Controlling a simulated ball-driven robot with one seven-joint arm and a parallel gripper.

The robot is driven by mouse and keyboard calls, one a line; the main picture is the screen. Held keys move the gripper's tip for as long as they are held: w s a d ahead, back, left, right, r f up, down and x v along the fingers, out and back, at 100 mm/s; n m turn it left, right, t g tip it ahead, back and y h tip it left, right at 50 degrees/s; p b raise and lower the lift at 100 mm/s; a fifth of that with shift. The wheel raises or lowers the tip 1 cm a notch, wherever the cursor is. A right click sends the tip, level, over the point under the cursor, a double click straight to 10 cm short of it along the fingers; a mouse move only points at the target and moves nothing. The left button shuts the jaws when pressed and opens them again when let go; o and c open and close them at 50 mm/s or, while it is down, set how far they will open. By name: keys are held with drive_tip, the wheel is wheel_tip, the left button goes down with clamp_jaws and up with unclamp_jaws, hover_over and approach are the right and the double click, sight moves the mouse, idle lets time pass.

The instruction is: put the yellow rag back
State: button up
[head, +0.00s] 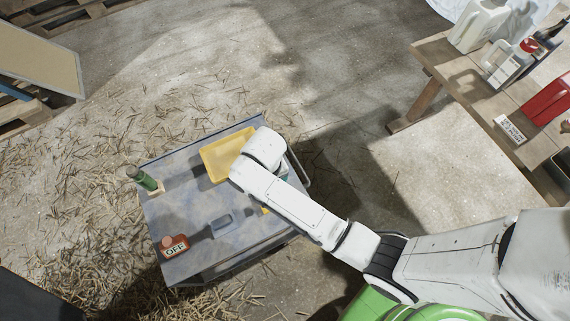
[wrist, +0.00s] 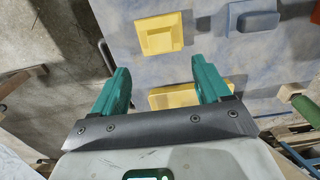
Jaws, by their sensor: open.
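A small yellow piece (wrist: 160,33), squarish with a raised middle, lies on the grey-blue cart top in the wrist view. It could be the rag, but I cannot tell its material. A bit of yellow (head: 266,210) shows beside my arm in the head view, probably the same piece. A larger yellow tray (head: 218,160) is at the cart's far edge; part of a yellow thing, likely this tray, shows between my fingers in the wrist view (wrist: 190,97). My gripper (wrist: 163,68) is open and empty above the cart. My arm mostly hides it in the head view.
A wooden bench (head: 435,52) with jugs and a red container (head: 548,100) stands at right. Straw covers the floor at left.

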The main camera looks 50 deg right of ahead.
drive_tip(key=shift+s+d, duration=0.1)
drive_tip(key=shift+s, duration=0.05)
drive_tip(key=s+d+r+n, duration=0.1)
drive_tip(key=s+d+r, duration=0.1)
drive_tip(key=s, duration=0.3)
drive_tip(key=s+d+r+n, duration=0.1)
drive_tip(key=s+d+r, duration=0.2)
drive_tip(key=s+r, duration=0.2)
drive_tip(key=s+d+r+n+t, duration=0.1)
drive_tip(key=s+d+r, duration=0.1)
drive_tip(key=s, duration=0.4)
drive_tip(key=shift+d+r, duration=0.35)
drive_tip(key=shift+r, duration=0.4)
drive_tip(key=shift+c, duration=0.2)
